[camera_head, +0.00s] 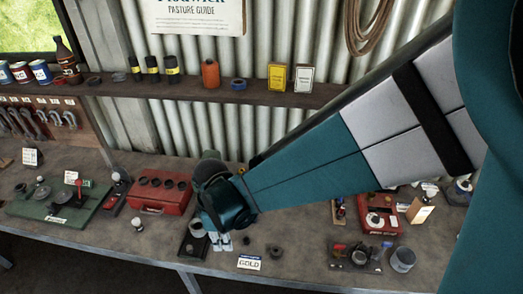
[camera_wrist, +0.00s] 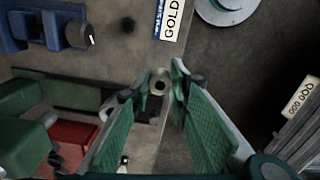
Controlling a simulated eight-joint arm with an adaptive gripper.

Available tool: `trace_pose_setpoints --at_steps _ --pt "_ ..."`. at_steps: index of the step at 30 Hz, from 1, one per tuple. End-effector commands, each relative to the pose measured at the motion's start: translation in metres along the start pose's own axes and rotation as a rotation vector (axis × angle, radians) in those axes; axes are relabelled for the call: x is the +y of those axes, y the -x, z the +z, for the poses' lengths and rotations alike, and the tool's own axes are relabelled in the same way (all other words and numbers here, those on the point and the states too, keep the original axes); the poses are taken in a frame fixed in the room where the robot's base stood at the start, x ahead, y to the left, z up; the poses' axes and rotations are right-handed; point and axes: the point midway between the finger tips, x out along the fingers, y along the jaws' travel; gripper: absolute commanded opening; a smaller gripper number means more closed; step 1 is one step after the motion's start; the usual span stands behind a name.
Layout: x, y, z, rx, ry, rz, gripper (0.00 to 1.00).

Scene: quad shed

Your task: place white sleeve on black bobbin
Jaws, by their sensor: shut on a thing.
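My gripper (camera_wrist: 160,80) is shut on a pale ring-shaped piece, the white sleeve (camera_wrist: 159,84), held between its fingertips. I look at the sleeve end-on and see a dark hole in its middle. In the head view my gripper (camera_head: 222,240) is low over the front of the bench, and the sleeve in it is not clear. I cannot tell for certain which dark part is the black bobbin; my fingers and wrist hide part of this area.
A GOLD card (camera_head: 249,262) lies at the bench front, near small dark pieces (camera_head: 275,252). A red box (camera_head: 163,191) stands behind left, and a green board (camera_head: 50,207) farther left. A grey cup (camera_head: 402,260) stands at right. The bench edge runs close by.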

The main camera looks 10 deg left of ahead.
Motion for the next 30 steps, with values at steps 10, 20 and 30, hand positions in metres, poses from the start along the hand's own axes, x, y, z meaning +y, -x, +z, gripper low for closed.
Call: trace_pose_setpoints --at_steps 10,20,30 --pt "0.007 0.008 0.035 0.0 -0.003 -0.001 0.12" --pt "0.015 0.022 0.102 0.0 -0.002 -0.003 0.12" --pt "0.013 0.032 0.16 0.0 0.001 -0.004 0.12"
